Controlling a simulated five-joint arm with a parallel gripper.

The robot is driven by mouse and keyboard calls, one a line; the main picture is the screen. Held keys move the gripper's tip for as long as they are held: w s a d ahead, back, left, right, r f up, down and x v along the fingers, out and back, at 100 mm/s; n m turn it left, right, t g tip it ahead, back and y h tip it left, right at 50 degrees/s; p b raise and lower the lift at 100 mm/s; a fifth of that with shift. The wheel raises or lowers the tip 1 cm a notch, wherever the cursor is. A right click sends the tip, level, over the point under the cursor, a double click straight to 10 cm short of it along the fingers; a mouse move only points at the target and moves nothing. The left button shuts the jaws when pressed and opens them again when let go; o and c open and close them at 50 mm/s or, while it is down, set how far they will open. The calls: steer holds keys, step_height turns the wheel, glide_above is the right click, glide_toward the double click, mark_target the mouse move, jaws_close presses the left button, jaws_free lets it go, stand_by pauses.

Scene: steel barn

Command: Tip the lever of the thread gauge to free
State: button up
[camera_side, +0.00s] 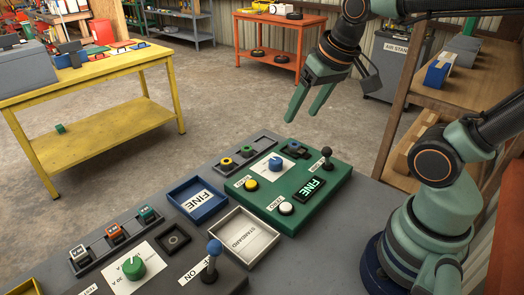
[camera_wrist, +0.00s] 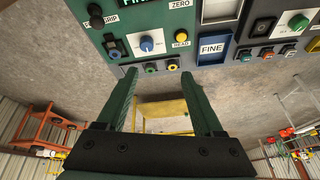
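The green box (camera_side: 298,215), which I take for the thread gauge, lies on the grey bench, with a lit display (camera_side: 310,187) reading FINE. Its black ball-topped lever (camera_side: 327,156) stands at the far right corner; in the wrist view the lever (camera_wrist: 96,14) is at the top left, beside a partly hidden label ending in GRIP. Its exact tilt is hard to tell. The box also has a blue knob (camera_side: 275,164), a yellow button (camera_side: 251,184) and a white button (camera_side: 286,208). My gripper (camera_side: 306,112) is open and empty, above and beyond the box, apart from the lever.
Left of the box are a blue tray (camera_side: 197,200) marked FINE, a white tray (camera_side: 243,238) marked STANDARD and a dark panel with a blue-topped lever (camera_side: 213,250). A holder with rings (camera_side: 237,155) lies behind. A yellow table (camera_side: 90,80) stands beyond; the air around my gripper is clear.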

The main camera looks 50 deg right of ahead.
steer(key=w+d+f+m+g, duration=0.1)
steer(key=d+f+m+g, duration=0.15)
steer(key=d+m, duration=0.5)
steer(key=m+g+y, duration=0.1)
steer(key=m+g, duration=0.2)
steer(key=m, duration=0.8)
glide_toward(327, 147)
steer(key=shift+n, duration=0.35)
steer(key=f, duration=0.7)
steer(key=s+f, duration=0.1)
steer(key=f, duration=0.3)
steer(key=shift+a+f, duration=0.2)
jaws_close()
steer(key=shift+w, duration=0.1)
